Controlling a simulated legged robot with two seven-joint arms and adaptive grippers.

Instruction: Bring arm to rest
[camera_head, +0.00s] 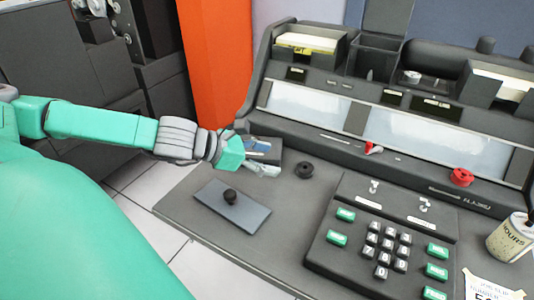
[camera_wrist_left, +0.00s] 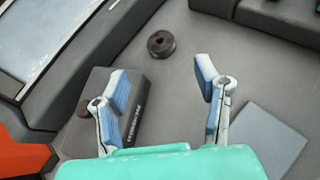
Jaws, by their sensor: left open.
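My left arm reaches in from the left in the head view. Its left gripper (camera_head: 264,170) is over the left part of the grey desk (camera_head: 185,195), beside a dark block (camera_head: 262,146). In the left wrist view the gripper (camera_wrist_left: 163,85) has its two blue-padded fingers spread wide, with nothing between them but the desk below. The dark block with lettering (camera_wrist_left: 135,120) lies under and beside the left finger. I cannot tell whether they touch. A black ring (camera_wrist_left: 161,44) lies beyond the fingertips. My right gripper is not in view.
A grey plate (camera_head: 250,215) with a black knob (camera_head: 230,196) lies in front of the gripper. A keypad unit (camera_head: 345,235), a cup (camera_head: 508,238) and a red knob (camera_head: 461,177) are to the right. The machine's raised back (camera_head: 330,130) stands behind; an orange panel (camera_head: 215,60) is at left.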

